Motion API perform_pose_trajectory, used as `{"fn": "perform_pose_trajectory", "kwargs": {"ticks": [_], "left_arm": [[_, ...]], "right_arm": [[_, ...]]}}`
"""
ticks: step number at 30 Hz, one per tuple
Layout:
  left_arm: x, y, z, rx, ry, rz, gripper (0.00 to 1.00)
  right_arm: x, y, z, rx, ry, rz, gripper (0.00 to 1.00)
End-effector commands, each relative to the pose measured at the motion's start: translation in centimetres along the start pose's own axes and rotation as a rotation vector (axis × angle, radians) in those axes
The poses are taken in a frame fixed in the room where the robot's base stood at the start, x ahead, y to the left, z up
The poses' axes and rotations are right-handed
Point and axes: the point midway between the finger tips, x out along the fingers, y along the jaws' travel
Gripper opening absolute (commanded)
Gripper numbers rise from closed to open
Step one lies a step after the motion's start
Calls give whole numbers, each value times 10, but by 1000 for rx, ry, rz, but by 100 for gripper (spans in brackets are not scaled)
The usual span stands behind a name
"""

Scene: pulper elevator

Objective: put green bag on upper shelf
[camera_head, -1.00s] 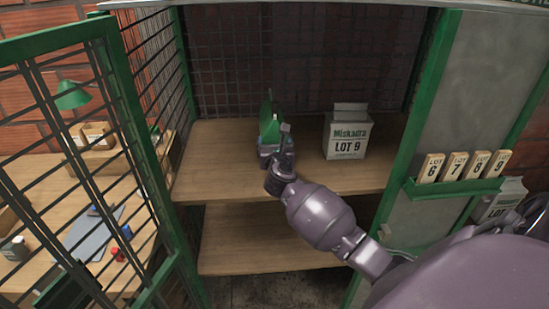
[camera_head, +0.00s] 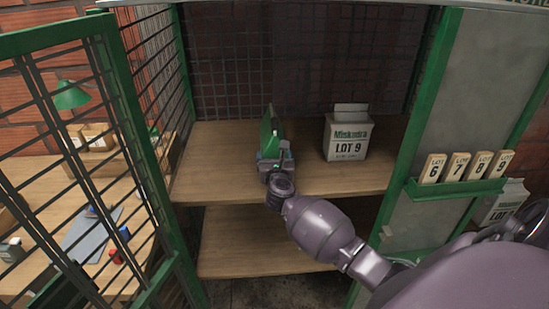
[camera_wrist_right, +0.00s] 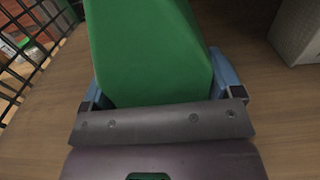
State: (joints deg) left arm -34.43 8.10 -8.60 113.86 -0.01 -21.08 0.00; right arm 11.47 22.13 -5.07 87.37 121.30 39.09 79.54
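The green bag (camera_head: 270,132) is upright at the upper shelf (camera_head: 225,172), left of its middle. My right gripper (camera_head: 273,160) is at the bag's near side. In the right wrist view the bag (camera_wrist_right: 150,55) fills the space between the two blue fingers (camera_wrist_right: 165,88), which lie against its sides. The bag's lower part is hidden by the gripper, so I cannot tell whether it rests on the boards. My left gripper is not in view.
A white Miskadra LOT 9 bag (camera_head: 347,135) stands on the upper shelf to the right. A lower shelf (camera_head: 250,240) is empty where visible. A green-framed mesh door (camera_head: 130,120) is at left, and a green rack with numbered tags (camera_head: 455,188) is at right.

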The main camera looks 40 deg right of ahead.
Motion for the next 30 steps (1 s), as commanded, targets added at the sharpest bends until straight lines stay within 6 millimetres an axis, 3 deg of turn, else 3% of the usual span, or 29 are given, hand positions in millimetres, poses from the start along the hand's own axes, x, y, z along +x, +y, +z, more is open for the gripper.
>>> {"fn": "perform_pose_trajectory", "kwargs": {"ticks": [3,13,30], "left_arm": [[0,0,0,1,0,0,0],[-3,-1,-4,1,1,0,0],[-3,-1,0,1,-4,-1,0]], "right_arm": [[0,0,0,0,0,0,100],[0,0,7,-1,-1,0,100],[-99,0,3,2,2,-1,100]]}}
